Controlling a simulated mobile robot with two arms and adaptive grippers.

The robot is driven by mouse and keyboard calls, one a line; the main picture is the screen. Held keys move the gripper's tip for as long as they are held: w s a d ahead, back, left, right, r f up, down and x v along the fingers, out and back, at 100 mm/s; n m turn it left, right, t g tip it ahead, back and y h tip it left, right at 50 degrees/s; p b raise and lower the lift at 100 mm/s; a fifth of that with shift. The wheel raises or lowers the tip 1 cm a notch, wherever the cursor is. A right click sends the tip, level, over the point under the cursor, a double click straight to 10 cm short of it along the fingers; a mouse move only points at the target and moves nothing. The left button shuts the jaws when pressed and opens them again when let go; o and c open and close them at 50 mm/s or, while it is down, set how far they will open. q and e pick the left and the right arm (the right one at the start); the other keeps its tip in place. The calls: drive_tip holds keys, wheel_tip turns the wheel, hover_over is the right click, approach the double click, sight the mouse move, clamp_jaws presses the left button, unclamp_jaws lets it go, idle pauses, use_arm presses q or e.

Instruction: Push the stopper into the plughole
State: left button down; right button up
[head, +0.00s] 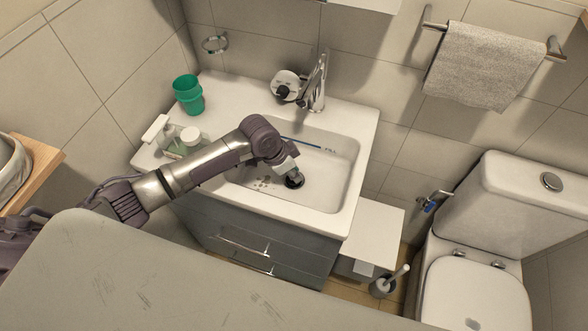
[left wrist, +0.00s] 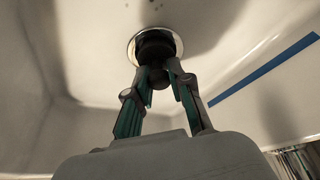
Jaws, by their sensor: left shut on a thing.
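The black stopper (head: 294,182) is at the plughole in the bottom of the white washbasin (head: 335,190). In the left wrist view the dark stopper (left wrist: 154,45) sits over the plughole's metal ring (left wrist: 133,50), with the ring showing around it. I cannot tell how deep the stopper sits. My left gripper (head: 288,172) reaches down into the basin. In the left wrist view its two fingers (left wrist: 158,78) are shut on the stopper's knob. My right gripper is not in view.
A chrome tap (head: 317,85) stands behind the basin.

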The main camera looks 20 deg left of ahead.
use_arm(q)
drive_tip(key=shift+f, duration=0.1)
idle(0.3)
drive_tip(key=shift+f, duration=0.3)
drive_tip(key=c, duration=0.6)
unclamp_jaws()
drive_tip(key=shift+o, duration=0.2)
drive_tip(key=shift+r+p, duration=3.55)
drive_tip(key=shift+p, duration=0.35)
